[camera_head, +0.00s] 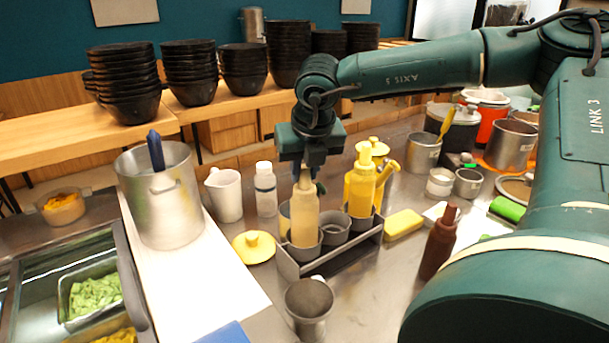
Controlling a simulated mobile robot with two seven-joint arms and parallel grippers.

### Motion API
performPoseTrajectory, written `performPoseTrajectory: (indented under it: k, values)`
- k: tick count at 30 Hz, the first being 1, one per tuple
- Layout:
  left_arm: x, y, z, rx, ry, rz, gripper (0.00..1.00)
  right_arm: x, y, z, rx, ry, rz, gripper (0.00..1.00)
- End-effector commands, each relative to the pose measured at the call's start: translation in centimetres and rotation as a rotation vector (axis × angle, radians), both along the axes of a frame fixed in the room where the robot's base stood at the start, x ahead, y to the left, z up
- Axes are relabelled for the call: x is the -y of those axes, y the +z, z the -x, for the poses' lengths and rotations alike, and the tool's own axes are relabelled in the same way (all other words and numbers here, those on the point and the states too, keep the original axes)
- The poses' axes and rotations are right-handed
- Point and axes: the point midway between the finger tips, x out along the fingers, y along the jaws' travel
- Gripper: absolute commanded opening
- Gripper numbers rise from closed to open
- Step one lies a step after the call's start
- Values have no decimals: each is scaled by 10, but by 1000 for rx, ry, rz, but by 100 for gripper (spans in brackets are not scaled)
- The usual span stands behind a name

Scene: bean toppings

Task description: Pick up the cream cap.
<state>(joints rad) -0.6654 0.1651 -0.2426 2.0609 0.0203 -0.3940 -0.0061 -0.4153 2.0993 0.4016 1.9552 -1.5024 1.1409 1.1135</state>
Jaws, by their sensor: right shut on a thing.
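A cream bottle (304,214) stands upright in the left cup of a grey metal caddy (345,259) on the steel counter. My right gripper (308,174) comes down from above, right over the bottle's top, and is shut on the cream cap there. The cap is mostly hidden between the fingers. I cannot tell whether it is still seated on the bottle. My left gripper is not in view.
A yellow bottle (360,186) stands in the caddy's right part, close to my gripper. A white-capped bottle (265,189) and white jug (225,194) stand behind left. A brown bottle (438,243) stands right, a metal cup (309,306) in front. A yellow lid (254,247) lies left.

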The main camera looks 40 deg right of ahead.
Motion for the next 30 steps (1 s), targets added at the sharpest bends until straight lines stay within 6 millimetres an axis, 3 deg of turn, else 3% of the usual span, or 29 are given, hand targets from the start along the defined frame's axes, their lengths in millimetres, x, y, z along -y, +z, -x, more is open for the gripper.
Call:
performPoseTrajectory:
  k: [11,24,30]
  values:
    - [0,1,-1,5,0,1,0,0,6,-1,3,-1,1,12]
    - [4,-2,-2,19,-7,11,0,0,84,-1,4,-1,3,12]
    - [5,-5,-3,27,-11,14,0,0,94,0,1,0,1,12]
